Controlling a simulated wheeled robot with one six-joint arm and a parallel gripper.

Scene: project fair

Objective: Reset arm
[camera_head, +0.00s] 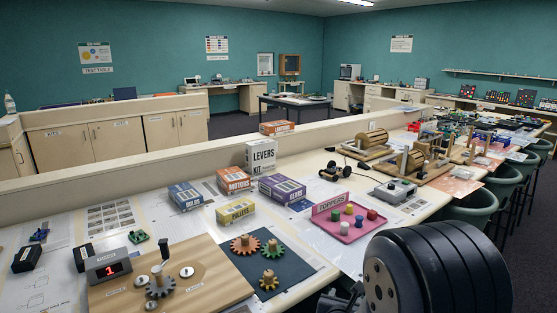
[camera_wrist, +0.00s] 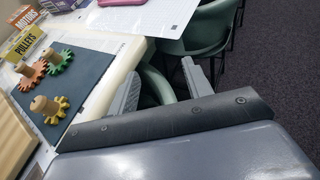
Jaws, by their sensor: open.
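My gripper (camera_wrist: 166,78) shows in the wrist view with its two grey fingers spread apart and nothing between them. Beyond the fingers are the table's edge, a green chair (camera_wrist: 205,30) and the dark floor. The black rounded part of my own arm fills the lower right of the head view and hides the table corner there. The fingers are not clearly visible in the head view.
A dark mat (camera_head: 285,268) with orange, green and yellow gears lies near the table edge. A wooden board (camera_head: 205,285) with a red display sits left of it. Green chairs (camera_head: 470,213) line the right side.

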